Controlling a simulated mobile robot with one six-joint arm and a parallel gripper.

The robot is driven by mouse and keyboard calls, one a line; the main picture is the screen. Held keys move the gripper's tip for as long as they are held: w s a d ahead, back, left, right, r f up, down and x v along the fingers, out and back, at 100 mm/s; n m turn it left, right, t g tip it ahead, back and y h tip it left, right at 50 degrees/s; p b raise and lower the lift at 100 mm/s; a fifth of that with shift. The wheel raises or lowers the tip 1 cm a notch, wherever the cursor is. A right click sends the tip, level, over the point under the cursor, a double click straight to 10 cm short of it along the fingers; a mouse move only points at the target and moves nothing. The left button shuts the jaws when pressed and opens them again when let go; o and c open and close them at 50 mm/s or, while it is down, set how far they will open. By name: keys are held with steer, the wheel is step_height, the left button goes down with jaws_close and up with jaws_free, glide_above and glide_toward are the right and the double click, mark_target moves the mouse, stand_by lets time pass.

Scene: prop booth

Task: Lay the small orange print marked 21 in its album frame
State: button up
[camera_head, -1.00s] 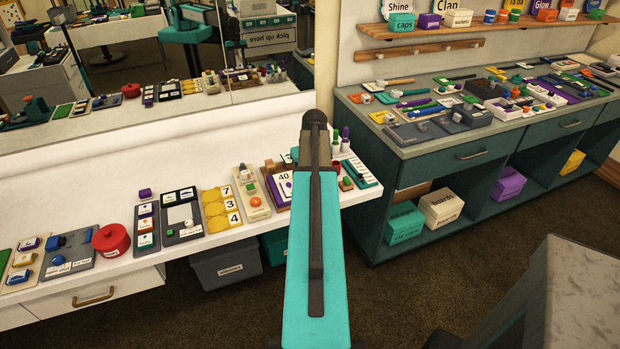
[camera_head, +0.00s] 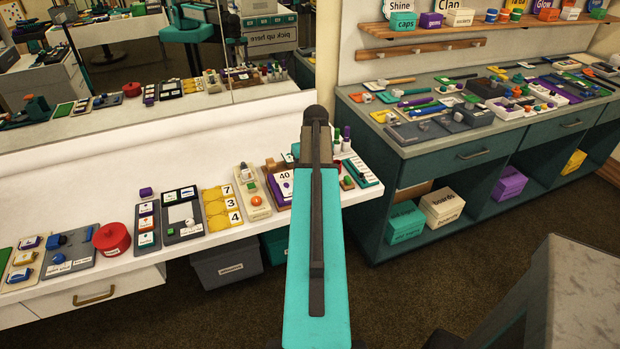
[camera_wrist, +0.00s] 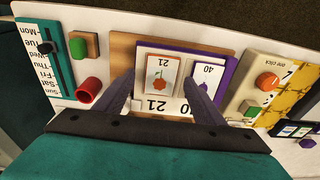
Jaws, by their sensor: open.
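The small orange print (camera_wrist: 158,75) is a pale card with an orange flower and an upside-down 21. In the wrist view it lies on the album (camera_wrist: 218,54), a pale page with purple edging, just above the large numeral 21. I cannot tell if it sits flush in its frame. A purple print (camera_wrist: 205,76) marked 40 lies beside it, above the numeral 40. In the head view my arm hides the orange print and part of the album (camera_head: 283,176).
In the wrist view a red cylinder (camera_wrist: 88,90), a green block (camera_wrist: 85,46) and a teal weekday board (camera_wrist: 56,70) stand left of the album. A board with an orange knob (camera_wrist: 267,82) is close on the right. The white counter is crowded around the album.

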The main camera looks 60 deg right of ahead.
step_height(320, 180, up, 13)
steer(key=s+a+b, duration=0.1)
steer(key=b, duration=0.1)
steer(key=shift+s+f, duration=0.2)
steer(key=shift+s, duration=0.15)
stand_by(1.1)
